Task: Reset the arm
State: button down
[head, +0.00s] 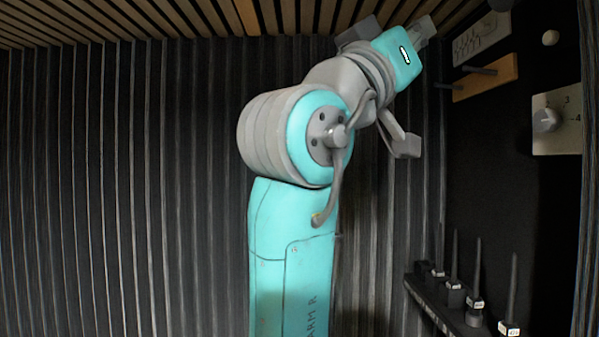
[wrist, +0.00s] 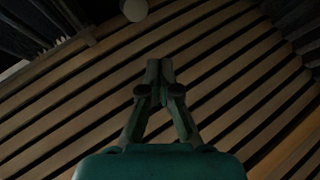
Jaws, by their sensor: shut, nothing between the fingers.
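My arm stands raised in the middle of the head view, teal and grey, bent at the elbow and leaning up to the right. My gripper (head: 424,28) is at its upper end, small and dark, near the ceiling and the right wall in the picture. In the wrist view my gripper (wrist: 159,70) has its two dark fingers meeting at the tips, with nothing between them. It points toward the slatted wooden ceiling (wrist: 75,112). Nothing is seen touching the fingers.
On the dark right wall are a wooden bar with pegs (head: 490,77), a pale dial panel (head: 556,122) and a pale plate (head: 483,38). Below, a dark ledge (head: 440,312) bears several labelled upright rods. Left of my arm, the space before the ribbed wall (head: 120,190) looks clear.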

jog(key=w+a+f+n+t+y, duration=0.2)
jog(key=w+f+n+t+y, duration=0.15)
jog(key=f, duration=0.55)
jog(key=w+a+f+n+t+y, duration=0.15)
jog(key=w+f+n+y, duration=0.3)
jog(key=f, duration=0.45)
jog(key=w+a+f+n+t+y, duration=0.1)
jog(key=w+f+n+t+y, duration=0.25)
jog(key=f, duration=0.55)
jog(key=s+d+f+n+y, duration=0.1)
jog(key=s+f+n+y, duration=0.2)
jog(key=f, duration=1.2)
jog(key=f+n+y, duration=0.2)
jog(key=f+y, duration=0.2)
jog(key=f, duration=1)
jog(key=s+d+f+g+y, duration=0.2)
jog(key=s+f, duration=0.8)
jog(key=f, duration=0.1)
jog(key=s+d+f+g+y, duration=0.1)
jog(key=s+d+f+g, duration=0.15)
jog(key=s+f, duration=0.75)
jog(key=s+d+f+m+g, duration=0.1)
jog(key=s+m+g, duration=0.1)
jog(key=s, duration=1.1)
jog(key=s+d+f+m+g, duration=0.1)
jog(key=s+m, duration=0.3)
jog(key=s, duration=0.9)
jog(key=shift+d+f+g+h, duration=0.4)
jog(key=shift+d+f, duration=0.2)
jog(key=shift+d, duration=0.15)
